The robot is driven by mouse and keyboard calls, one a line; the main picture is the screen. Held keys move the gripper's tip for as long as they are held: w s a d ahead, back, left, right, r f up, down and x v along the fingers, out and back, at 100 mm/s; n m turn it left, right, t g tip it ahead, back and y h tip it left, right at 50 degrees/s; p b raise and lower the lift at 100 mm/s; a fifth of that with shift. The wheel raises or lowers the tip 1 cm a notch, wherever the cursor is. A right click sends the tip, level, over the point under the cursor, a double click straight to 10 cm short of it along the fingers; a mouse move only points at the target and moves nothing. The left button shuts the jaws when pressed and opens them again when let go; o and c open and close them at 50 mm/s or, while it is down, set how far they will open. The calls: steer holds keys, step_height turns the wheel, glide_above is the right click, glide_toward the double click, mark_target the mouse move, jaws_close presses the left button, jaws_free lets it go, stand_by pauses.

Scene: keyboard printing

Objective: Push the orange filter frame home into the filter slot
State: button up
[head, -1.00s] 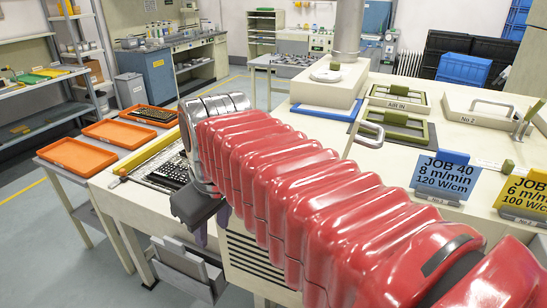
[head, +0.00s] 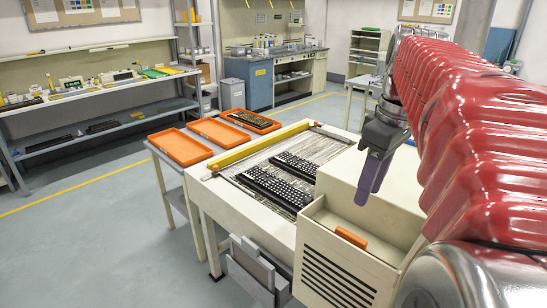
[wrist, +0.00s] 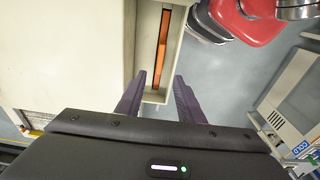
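The orange filter frame (head: 350,237) shows as a short orange bar inside an open cream recess at the end of the conveyor machine. In the wrist view it is a long thin orange strip (wrist: 161,48) in a narrow slot (wrist: 154,98). I cannot tell how deep it sits. My gripper (head: 370,196) hangs with its purple fingers pointing down above the recess, apart from the frame. In the wrist view the fingers (wrist: 160,82) are spread, with nothing between them, near the close end of the slot.
The cream machine housing (head: 318,250) with dark vents lies in front. Orange trays (head: 180,148) stand on a side table. The floor at left is clear.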

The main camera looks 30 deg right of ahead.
mark_target(351, 234)
steer(key=shift+f, duration=0.2)
steer(key=f, duration=0.4)
steer(key=w+f, duration=0.1)
steer(key=f, duration=0.8)
steer(key=shift+w+a+f, duration=0.2)
steer(key=shift+w+a, duration=0.1)
steer(key=shift+c, duration=0.4)
jaws_close()
stand_by(0.5)
steer(key=shift+o, duration=0.3)
jaws_free()
